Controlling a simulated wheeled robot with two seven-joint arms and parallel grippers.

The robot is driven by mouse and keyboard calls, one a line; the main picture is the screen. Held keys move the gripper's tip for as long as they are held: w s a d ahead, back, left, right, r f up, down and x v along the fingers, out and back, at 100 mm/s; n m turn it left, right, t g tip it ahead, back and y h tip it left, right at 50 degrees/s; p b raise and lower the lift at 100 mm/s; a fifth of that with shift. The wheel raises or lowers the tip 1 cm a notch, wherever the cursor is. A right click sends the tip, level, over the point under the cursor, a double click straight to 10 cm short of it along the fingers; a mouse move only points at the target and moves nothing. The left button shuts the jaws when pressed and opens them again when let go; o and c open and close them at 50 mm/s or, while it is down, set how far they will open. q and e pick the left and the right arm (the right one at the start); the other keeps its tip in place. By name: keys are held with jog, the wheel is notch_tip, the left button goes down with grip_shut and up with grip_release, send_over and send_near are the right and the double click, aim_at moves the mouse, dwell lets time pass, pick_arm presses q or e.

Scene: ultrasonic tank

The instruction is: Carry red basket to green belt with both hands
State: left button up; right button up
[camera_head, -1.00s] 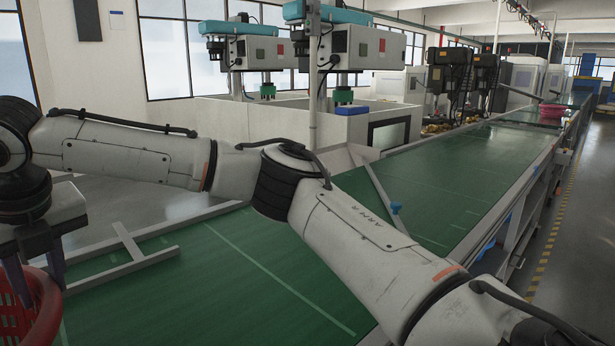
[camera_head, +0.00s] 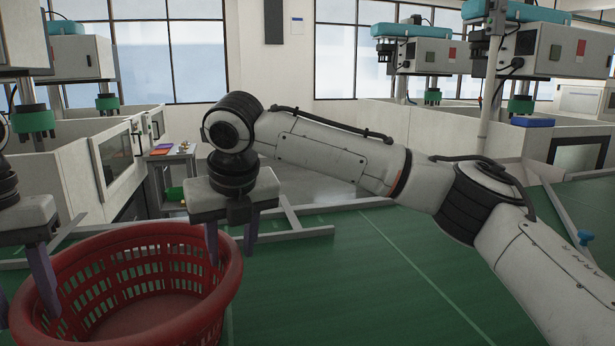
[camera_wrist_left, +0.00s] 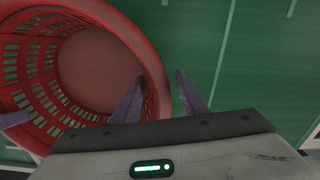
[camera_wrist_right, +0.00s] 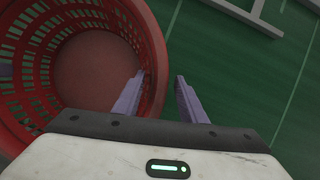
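The red basket (camera_head: 130,240), round with slotted walls, is at the lower left of the head view. It is empty, upright and over the green belt (camera_head: 330,270); its underside is hidden. My left gripper (camera_head: 22,300) is at its left rim and my right gripper (camera_head: 232,250) at its right rim. In the left wrist view, the left fingers (camera_wrist_left: 160,88) straddle the basket wall (camera_wrist_left: 140,50), with a gap outside it. In the right wrist view, the right fingers (camera_wrist_right: 160,88) also straddle the wall (camera_wrist_right: 150,45), with green showing between wall and outer finger. Both look open.
A grey metal frame (camera_head: 295,228) lies across the belt behind the basket. White machine enclosures (camera_head: 110,160) stand behind on the left, with a small table (camera_head: 172,165) beside them. More machines (camera_head: 440,50) stand at the back right. The belt right of the basket is clear.

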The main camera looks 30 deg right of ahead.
pick_arm(q)
jog(key=shift+o, duration=0.3)
jog(key=shift+d, duration=0.15)
pick_arm(e)
jog(key=shift+o, duration=0.2)
jog(key=shift+a, duration=0.15)
pick_arm(q)
jog(key=shift+r, duration=0.15)
jog(key=shift+r, duration=0.3)
notch_tip(320, 180, up, 6)
jog(key=shift+r, duration=0.2)
pick_arm(e)
jog(key=shift+r, duration=0.1)
pick_arm(q)
jog(key=shift+r, duration=0.1)
pick_arm(e)
jog(key=shift+s+r, duration=0.1)
jog(key=shift+r, duration=0.1)
jog(key=v, duration=1.1)
jog(key=shift+s+r, duration=0.2)
jog(key=shift+r, duration=0.05)
